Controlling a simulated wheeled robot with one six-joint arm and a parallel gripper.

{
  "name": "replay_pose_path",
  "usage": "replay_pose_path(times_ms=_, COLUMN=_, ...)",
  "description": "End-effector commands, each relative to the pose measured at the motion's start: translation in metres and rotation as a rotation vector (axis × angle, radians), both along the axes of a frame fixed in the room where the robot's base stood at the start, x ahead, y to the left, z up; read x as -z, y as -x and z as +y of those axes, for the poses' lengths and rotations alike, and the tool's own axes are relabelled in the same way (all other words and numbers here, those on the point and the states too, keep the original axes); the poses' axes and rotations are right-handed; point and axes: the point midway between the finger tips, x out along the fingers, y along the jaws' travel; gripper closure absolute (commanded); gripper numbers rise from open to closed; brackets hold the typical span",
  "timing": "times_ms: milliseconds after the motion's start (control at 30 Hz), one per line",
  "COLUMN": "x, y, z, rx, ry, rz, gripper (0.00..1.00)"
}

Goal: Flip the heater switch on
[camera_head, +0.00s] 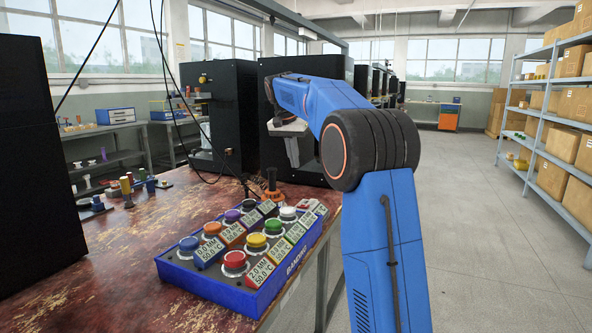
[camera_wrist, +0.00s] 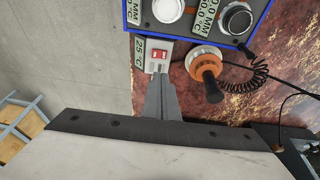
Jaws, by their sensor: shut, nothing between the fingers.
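The heater switch (camera_wrist: 159,54) is a small red rocker on a light grey box in the wrist view. A label beside it reads 25 °C (camera_wrist: 140,53). Whether the rocker is on or off is too small to tell. My gripper (camera_wrist: 159,77) is shut and empty, its fingertips just below the switch in the wrist view; I cannot tell if they touch the box. In the head view my gripper (camera_head: 292,150) hangs from the blue arm above the far end of the panel.
A blue panel (camera_head: 207,283) with several coloured knobs and labels lies on the worn red table (camera_head: 121,258). An orange-collared tool with a dark handle (camera_wrist: 208,75) and coiled cord stands right beside the switch. Black machines (camera_head: 218,113) stand behind. The floor at right is clear.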

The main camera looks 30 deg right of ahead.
Motion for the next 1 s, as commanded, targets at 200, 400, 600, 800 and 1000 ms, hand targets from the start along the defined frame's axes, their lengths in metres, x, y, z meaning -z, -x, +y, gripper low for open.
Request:
replay_pose_path(times_ms=200, x=-0.006, y=0.001, z=0.002, rx=0.0, ry=-0.001, rz=0.001, gripper=1.0)
replay_pose_path(times_ms=400, x=-0.006, y=0.001, z=0.002, rx=0.0, ry=0.0, rz=0.0, gripper=1.0)
replay_pose_path(times_ms=600, x=0.014, y=-0.001, z=-0.014, rx=0.002, ry=0.0, rz=0.003, gripper=1.0)
replay_pose_path(times_ms=800, x=0.024, y=-0.002, z=-0.022, rx=0.0, ry=0.001, rz=0.0, gripper=1.0)
replay_pose_path(times_ms=1000, x=0.026, y=-0.002, z=-0.022, rx=0.0, ry=0.001, rz=0.001, gripper=1.0)
